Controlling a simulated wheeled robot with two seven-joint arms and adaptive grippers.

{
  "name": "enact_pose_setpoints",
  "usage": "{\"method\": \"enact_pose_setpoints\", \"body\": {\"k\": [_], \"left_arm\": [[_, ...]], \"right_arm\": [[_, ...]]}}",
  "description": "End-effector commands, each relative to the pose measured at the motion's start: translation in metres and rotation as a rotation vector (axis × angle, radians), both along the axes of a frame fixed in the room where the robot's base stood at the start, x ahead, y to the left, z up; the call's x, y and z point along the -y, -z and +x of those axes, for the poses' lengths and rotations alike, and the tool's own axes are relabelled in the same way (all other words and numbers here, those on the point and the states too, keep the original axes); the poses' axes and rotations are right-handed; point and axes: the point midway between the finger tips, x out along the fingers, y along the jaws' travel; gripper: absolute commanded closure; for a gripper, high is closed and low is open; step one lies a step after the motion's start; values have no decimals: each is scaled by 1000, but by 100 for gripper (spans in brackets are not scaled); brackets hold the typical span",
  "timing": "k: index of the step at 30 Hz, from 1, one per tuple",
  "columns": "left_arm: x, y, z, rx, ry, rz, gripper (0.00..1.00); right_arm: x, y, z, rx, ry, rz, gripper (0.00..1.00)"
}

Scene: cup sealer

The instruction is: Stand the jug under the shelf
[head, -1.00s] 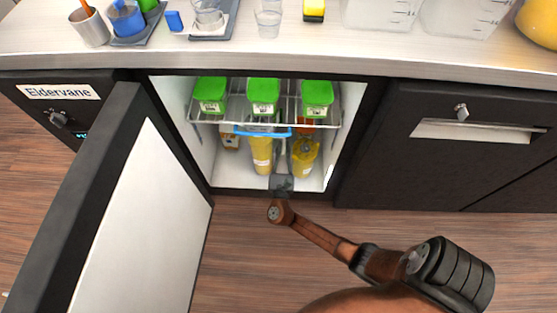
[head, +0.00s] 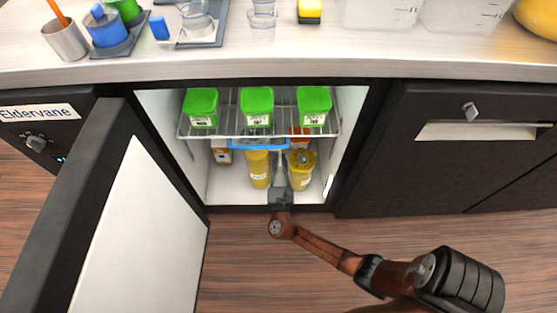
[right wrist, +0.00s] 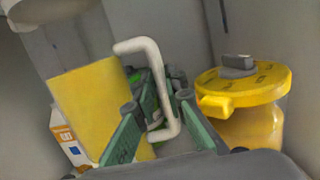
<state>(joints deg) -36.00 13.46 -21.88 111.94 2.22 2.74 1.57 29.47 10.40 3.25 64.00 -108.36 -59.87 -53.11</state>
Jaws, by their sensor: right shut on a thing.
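The jug (head: 258,169) is clear with yellow liquid and a pale handle. It is inside the open fridge, below the wire shelf (head: 235,132), which partly hides its top. In the right wrist view the jug (right wrist: 95,105) fills the left side and looks tilted there. My right gripper (head: 281,192) reaches in over the fridge's front sill. In the right wrist view its green fingers (right wrist: 162,118) are shut on the jug's handle (right wrist: 155,75). I cannot tell whether the jug's base touches the floor. My left gripper is not in view.
A yellow-lidded jar (head: 301,168) stands close to the right of the jug, and a carton (head: 221,152) stands behind left. Several green-lidded tubs (head: 257,105) sit on the shelf. A blue bar (head: 258,144) crosses just below it. The fridge door (head: 140,225) is open at left.

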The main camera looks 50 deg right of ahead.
Motion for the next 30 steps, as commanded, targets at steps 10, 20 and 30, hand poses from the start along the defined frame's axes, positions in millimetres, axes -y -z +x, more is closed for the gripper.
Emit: {"method": "enact_pose_setpoints", "body": {"k": [10,20,30], "left_arm": [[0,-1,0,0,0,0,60],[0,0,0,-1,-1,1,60],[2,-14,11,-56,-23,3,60]], "right_arm": [[0,0,0,0,0,0,79],[0,0,0,0,0,0,72],[-28,1,-23,1,-1,2,72]]}}
